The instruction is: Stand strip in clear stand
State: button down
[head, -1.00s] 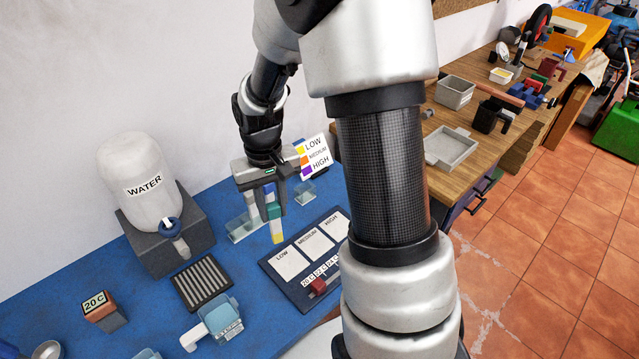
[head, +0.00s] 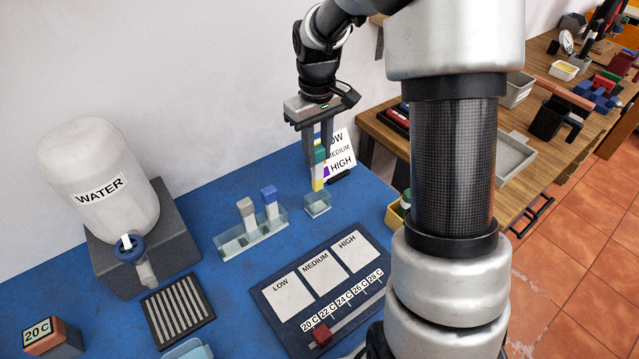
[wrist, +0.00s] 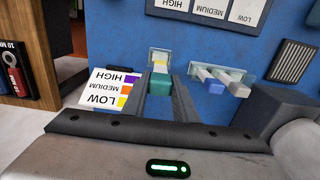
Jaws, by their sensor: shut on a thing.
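My gripper (head: 318,150) is shut on a strip with a teal top and a pale and yellow lower part (head: 318,183). It holds the strip about upright, yellow end down. The small clear stand (head: 318,208) is directly below the strip in the head view, and the strip's lower end appears just above its top. In the wrist view the strip's teal top (wrist: 160,82) is between the fingers, with the clear stand (wrist: 159,54) at its far end. I cannot tell whether the lower end is inside the stand.
A long clear rack (head: 252,244) left of the stand holds a grey-topped and a blue-topped strip. A colour card (head: 340,150) stands close behind the strip. A LOW/MEDIUM/HIGH board (head: 318,285), slatted black tray (head: 177,310) and water tank (head: 98,180) are nearby.

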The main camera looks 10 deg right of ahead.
aim_at(318, 174)
jog(key=shift+f, duration=3.65)
jog(key=shift+f, duration=0.15)
jog(key=c, duration=1.4)
grip_release()
jog(key=shift+c, duration=0.2)
